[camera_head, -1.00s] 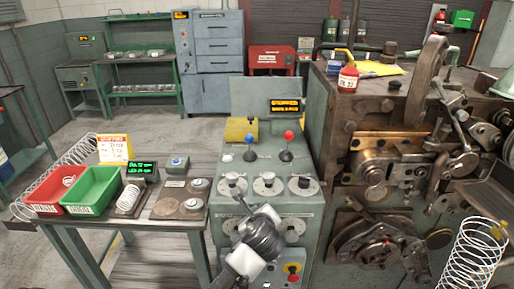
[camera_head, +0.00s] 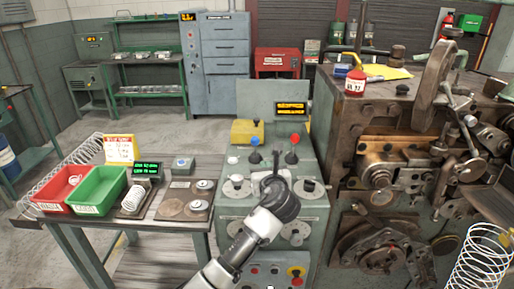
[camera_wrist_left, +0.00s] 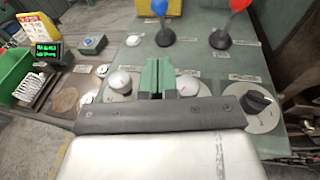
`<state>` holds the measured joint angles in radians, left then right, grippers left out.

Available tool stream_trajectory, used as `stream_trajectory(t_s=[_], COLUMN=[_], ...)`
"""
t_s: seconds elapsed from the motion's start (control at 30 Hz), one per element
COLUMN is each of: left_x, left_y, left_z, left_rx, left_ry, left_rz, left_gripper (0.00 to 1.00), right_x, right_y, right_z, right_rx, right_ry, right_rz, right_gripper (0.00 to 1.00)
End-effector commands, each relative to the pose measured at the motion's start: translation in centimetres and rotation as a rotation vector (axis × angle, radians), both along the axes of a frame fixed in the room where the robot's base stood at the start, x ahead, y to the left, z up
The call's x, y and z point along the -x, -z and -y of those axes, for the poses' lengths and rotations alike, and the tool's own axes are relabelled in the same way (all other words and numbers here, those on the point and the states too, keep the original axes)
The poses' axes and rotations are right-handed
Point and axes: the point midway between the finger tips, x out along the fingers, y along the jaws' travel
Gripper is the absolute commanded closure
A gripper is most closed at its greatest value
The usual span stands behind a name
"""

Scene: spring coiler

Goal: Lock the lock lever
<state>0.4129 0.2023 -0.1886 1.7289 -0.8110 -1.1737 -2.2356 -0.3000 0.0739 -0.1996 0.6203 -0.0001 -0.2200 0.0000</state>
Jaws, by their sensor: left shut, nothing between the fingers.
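The green control console (camera_head: 228,213) carries a blue-ball lever (camera_head: 255,141) and a red-ball lever (camera_head: 294,138), both upright. A small white knob (camera_head: 232,160) is left of the blue one. Which is the lock lever I cannot tell; the labels are too small to read. My left gripper (camera_head: 272,182) is over the console's front, at the row of dials and below both levers. In the left wrist view its green fingers (camera_wrist_left: 157,78) are together with nothing between them, between two pale dial knobs. The blue ball (camera_wrist_left: 159,7) and red ball (camera_wrist_left: 239,5) are beyond the fingertips. My right gripper is not in view.
A dial with a dark knob (camera_wrist_left: 258,103) is right of the fingers. A yellow box (camera_head: 246,132) and a lit display (camera_head: 291,109) stand behind the levers. The coiling machine (camera_head: 400,140) blocks the right. A table with a red bin (camera_head: 62,192) and a green bin (camera_head: 98,190) is left.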

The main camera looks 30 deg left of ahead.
Motion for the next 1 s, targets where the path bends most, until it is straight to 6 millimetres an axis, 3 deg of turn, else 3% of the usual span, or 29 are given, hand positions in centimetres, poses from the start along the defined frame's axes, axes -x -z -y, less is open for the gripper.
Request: stream_trajectory(t_s=[0.47, 0.6, 1.0], left_x=[-6.7, -8.2, -9.6], left_y=[1.4, 1.0, 0.9], left_z=[-6.3, -7.6, -8.9], left_rx=[0.002, 0.003, 0.002], left_ry=[-0.003, -0.002, 0.000], left_rz=[-0.001, 0.000, 0.001], left_gripper=[1.00, 1.00, 1.00], right_x=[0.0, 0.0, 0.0], right_y=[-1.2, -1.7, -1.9], right_z=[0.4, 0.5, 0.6], right_rx=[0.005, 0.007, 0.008], right_ry=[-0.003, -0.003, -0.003], right_rz=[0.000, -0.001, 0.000], right_gripper=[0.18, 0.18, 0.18])
